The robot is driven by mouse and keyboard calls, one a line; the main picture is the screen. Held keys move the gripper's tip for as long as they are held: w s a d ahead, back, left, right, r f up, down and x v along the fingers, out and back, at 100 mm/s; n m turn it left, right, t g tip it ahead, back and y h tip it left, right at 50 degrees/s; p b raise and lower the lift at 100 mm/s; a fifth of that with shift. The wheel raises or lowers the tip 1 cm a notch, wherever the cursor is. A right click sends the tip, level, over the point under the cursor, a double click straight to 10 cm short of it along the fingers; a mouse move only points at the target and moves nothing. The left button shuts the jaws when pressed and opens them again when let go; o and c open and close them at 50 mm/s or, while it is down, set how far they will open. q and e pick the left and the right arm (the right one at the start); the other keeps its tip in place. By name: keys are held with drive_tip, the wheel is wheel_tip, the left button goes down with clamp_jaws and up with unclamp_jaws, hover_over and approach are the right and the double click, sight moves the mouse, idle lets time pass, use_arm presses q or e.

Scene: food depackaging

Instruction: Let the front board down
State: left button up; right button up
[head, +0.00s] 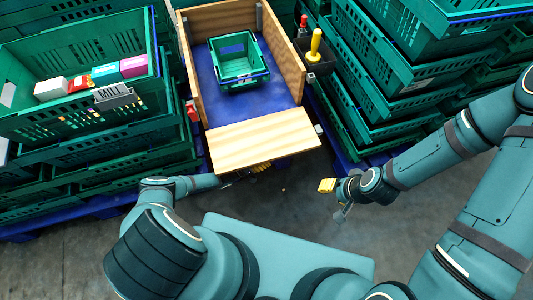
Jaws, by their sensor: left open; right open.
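The front board (263,140) is a pale wooden panel at the near end of a wooden-sided cart with a blue floor (215,88). It leans outward from the floor's near edge towards me, with its inner face showing; I cannot tell its exact slope. My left gripper (260,168) is open at the board's near edge, partly hidden beneath it; I cannot tell whether it touches. My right gripper (327,186) is open and empty, to the right of the board and apart from it.
A small green crate (240,80) stands on the cart floor. A green crate with cartons (50,120) tops the left stack. More green crates (385,110) are stacked at right. A dark holder (322,65) with red and yellow handles hangs on the cart's right wall.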

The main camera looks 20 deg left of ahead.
use_arm(q)
drive_tip(key=shift+w+d+r, duration=0.2)
drive_tip(key=shift+w+d, duration=0.1)
drive_tip(key=shift+d, duration=0.1)
clamp_jaws()
